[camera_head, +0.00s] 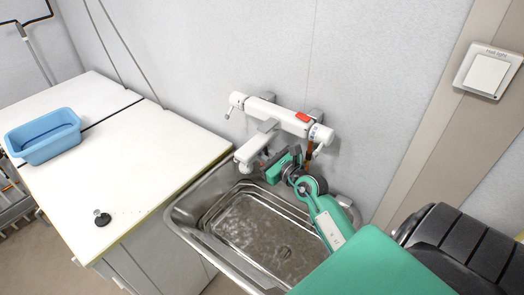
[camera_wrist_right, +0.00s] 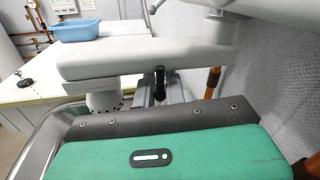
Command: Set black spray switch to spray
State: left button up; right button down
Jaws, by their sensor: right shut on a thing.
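The white wall tap (camera_head: 285,119) has a spout (camera_head: 256,146) reaching out over the sink. In the wrist view the spout's perforated spray outlet (camera_wrist_right: 105,102) points down. The black spray switch (camera_wrist_right: 159,80) is a small dark lever hanging below the spout's underside. My right gripper (camera_head: 270,160) is under the tap, and in the wrist view its grey fingers (camera_wrist_right: 160,94) are closed around the switch. In the head view the switch is not clearly visible beside the gripper. My left gripper is not in view.
The steel sink (camera_head: 250,225) below is empty. A white counter (camera_head: 120,165) on the left holds a blue tub (camera_head: 43,137) and a small black stopper-like object (camera_head: 102,218). The wall (camera_head: 390,80) is close behind the tap. An orange-brown pipe (camera_wrist_right: 212,82) runs near my gripper.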

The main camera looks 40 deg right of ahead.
jog(key=m+p, duration=0.1)
jog(key=p, duration=0.1)
jog(key=m+p, duration=0.1)
jog(key=p, duration=0.1)
jog(key=shift+a+m+g, duration=0.3)
jog(key=shift+a, duration=0.05)
jog(key=c, duration=1.5)
grip_release()
jog(key=shift+o, duration=0.2)
jog(key=shift+s+f, duration=0.1)
